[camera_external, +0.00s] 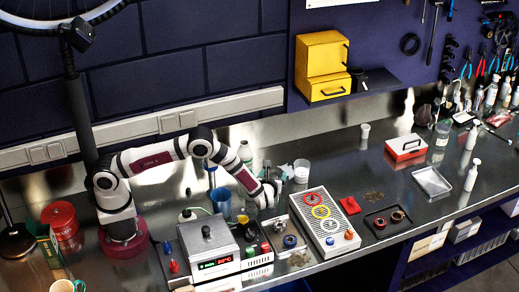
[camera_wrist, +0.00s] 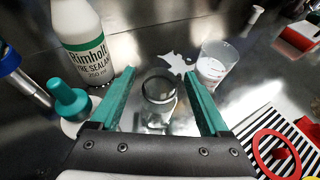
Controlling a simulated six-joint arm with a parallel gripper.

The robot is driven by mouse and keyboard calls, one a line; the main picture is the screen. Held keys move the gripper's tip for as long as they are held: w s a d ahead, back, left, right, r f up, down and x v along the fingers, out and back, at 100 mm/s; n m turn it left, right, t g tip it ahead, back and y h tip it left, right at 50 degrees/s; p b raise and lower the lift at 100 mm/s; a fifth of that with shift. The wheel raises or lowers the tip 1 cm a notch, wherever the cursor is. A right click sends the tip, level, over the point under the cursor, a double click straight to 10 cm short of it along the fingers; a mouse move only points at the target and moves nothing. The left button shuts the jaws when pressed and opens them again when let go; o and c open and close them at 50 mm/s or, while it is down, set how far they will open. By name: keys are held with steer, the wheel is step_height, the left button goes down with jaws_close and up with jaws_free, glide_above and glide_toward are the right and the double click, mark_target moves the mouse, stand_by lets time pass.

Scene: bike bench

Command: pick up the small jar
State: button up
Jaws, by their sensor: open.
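A small clear glass jar (camera_wrist: 158,98) with a round rim stands on the bench in the wrist view. My gripper (camera_wrist: 159,75) is open, with one green finger on each side of the jar in the picture. I cannot tell whether the fingers are down at the jar's height or above it. In the external view my gripper (camera_external: 270,193) is low over the bench, behind the striped panel. There I cannot make out the jar, which seems hidden by my gripper.
A white sealant bottle (camera_wrist: 84,42) and a green-topped bottle (camera_wrist: 70,104) stand left of the jar. A clear beaker (camera_wrist: 214,66) stands close at right. The striped panel with colored rings (camera_external: 327,222) is nearby. A red box (camera_external: 405,147) and metal tray (camera_external: 432,181) sit farther right.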

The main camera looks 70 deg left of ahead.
jaws_close()
stand_by(0.3)
